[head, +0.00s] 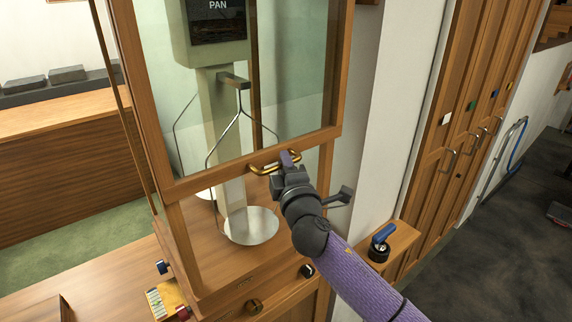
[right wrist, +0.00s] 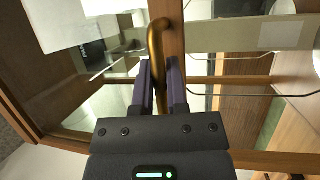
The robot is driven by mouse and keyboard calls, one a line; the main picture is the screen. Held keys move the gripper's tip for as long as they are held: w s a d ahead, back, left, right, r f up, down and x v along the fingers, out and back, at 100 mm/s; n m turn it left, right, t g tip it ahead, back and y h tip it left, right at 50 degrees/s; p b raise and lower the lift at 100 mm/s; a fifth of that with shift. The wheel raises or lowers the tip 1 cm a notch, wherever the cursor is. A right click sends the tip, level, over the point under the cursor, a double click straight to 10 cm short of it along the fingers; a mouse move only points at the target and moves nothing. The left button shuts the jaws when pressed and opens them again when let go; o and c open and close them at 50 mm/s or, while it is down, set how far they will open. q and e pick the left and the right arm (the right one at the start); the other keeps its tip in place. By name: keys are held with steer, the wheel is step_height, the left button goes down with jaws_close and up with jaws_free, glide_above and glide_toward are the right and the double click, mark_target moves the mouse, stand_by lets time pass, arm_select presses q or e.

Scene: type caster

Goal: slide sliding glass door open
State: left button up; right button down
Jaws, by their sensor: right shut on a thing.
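The sliding glass door (head: 290,70) is a glass pane in a wooden frame, and its bottom rail (head: 225,173) sits above the cabinet floor, leaving a gap below. A brass handle (head: 262,166) is fixed on the bottom rail. My right gripper (head: 287,160) is shut on this handle. In the right wrist view the brass bar (right wrist: 157,45) passes between the two purple-lined fingers (right wrist: 161,80). My left gripper is not in view.
Inside the cabinet stands a balance with a round metal pan (head: 251,226). A blue-handled item (head: 381,240) sits on a small shelf at right. Knobs (head: 254,306) and a yellow block (head: 170,298) are at the cabinet's front. Tall wooden lockers (head: 455,130) stand at right.

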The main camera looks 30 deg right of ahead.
steer(key=shift+r, duration=0.25)
steer(key=c, duration=0.6)
jaws_free()
steer(key=shift+f, duration=0.1)
steer(key=shift+c, duration=0.2)
steer(key=b+v, duration=0.1)
steer(key=v, duration=0.8)
steer(key=shift+s+a+b, duration=0.15)
steer(key=shift+s+b, duration=0.15)
steer(key=shift+s, duration=0.1)
